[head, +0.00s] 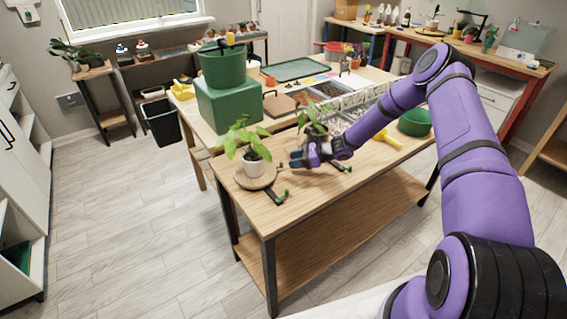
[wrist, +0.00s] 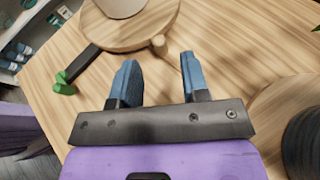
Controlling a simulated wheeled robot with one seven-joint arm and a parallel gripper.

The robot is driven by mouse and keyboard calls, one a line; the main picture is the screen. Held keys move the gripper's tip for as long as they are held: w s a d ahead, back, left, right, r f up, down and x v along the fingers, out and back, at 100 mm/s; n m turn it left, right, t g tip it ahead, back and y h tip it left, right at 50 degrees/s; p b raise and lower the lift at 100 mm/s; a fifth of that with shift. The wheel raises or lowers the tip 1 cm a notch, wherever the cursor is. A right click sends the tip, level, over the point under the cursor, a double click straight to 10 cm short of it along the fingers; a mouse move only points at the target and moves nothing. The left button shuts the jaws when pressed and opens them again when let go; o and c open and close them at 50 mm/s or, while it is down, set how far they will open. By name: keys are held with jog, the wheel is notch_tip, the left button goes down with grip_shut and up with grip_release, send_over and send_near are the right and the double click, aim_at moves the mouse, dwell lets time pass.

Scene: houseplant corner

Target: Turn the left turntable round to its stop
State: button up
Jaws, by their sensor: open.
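The left turntable (head: 243,182) is a round wooden disc near the bench's front left corner, bearing a leafy plant (head: 241,138) in a white pot (head: 254,166). It also shows at the top of the wrist view (wrist: 165,12), with a short wooden peg (wrist: 158,42) at its rim. A dark bar with a green end (wrist: 64,82) lies beside the disc, left of the peg; it shows in the head view too (head: 281,197). My gripper (wrist: 158,62) is open and empty. Its blue fingers point at the disc, with the peg just beyond and between their tips.
A second wooden disc (wrist: 262,108) with a dark round pot (wrist: 304,142) is close to the right of my gripper. A green box (head: 228,108) stands further back.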

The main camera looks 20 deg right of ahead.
jog(key=shift+x, duration=2.45)
grip_shut()
